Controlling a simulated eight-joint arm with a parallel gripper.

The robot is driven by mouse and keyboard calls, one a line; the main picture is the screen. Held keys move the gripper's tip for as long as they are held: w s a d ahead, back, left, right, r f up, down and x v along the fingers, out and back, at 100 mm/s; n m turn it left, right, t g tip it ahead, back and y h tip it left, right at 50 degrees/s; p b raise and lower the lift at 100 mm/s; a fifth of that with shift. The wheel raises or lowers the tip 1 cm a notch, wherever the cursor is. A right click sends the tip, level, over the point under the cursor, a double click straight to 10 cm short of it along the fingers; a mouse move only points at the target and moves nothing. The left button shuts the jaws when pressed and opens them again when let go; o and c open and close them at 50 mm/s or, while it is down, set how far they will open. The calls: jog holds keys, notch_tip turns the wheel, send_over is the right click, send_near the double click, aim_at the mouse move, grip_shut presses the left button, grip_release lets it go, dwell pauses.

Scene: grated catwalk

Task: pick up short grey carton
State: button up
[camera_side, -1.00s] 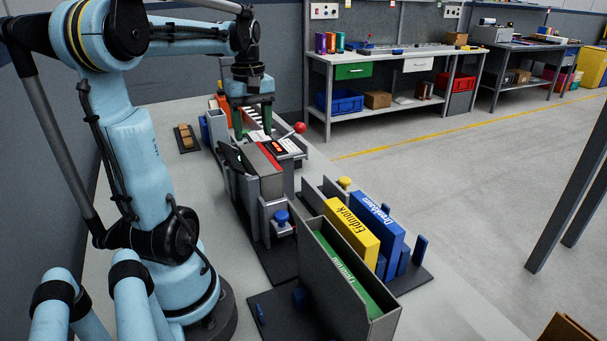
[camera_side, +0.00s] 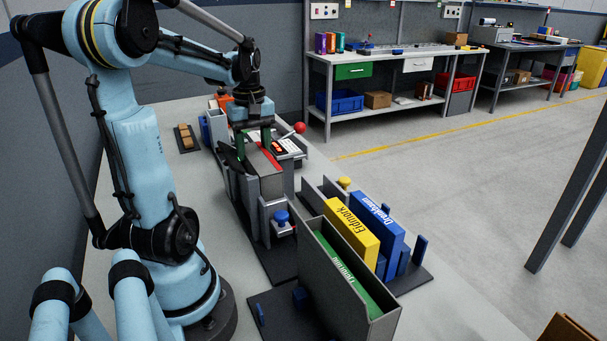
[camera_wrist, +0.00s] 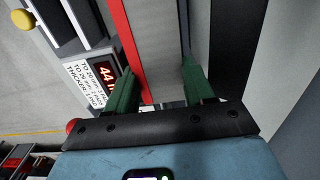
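The short grey carton (camera_side: 260,164) appears to be the grey block standing in a gauge fixture, beside a red strip (camera_side: 270,158). In the wrist view the carton's grey face (camera_wrist: 157,40) runs up the middle, with the red strip (camera_wrist: 127,50) on its left. My gripper (camera_side: 252,140) is pointing down at the far end of the carton. In the wrist view its green fingers are spread apart (camera_wrist: 160,88), one on each side of the grey face. Whether they touch it cannot be told. The carton's lower part is hidden in the fixture.
A red-lit display (camera_wrist: 105,74) sits beside the fixture, with a red knob (camera_side: 299,127) near it. A yellow box (camera_side: 351,232), a blue box (camera_side: 377,238) and a tall grey holder with a green item (camera_side: 350,275) stand nearer the camera. Open floor lies right.

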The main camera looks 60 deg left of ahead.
jog(key=c, duration=0.3)
jog(key=shift+c, duration=0.2)
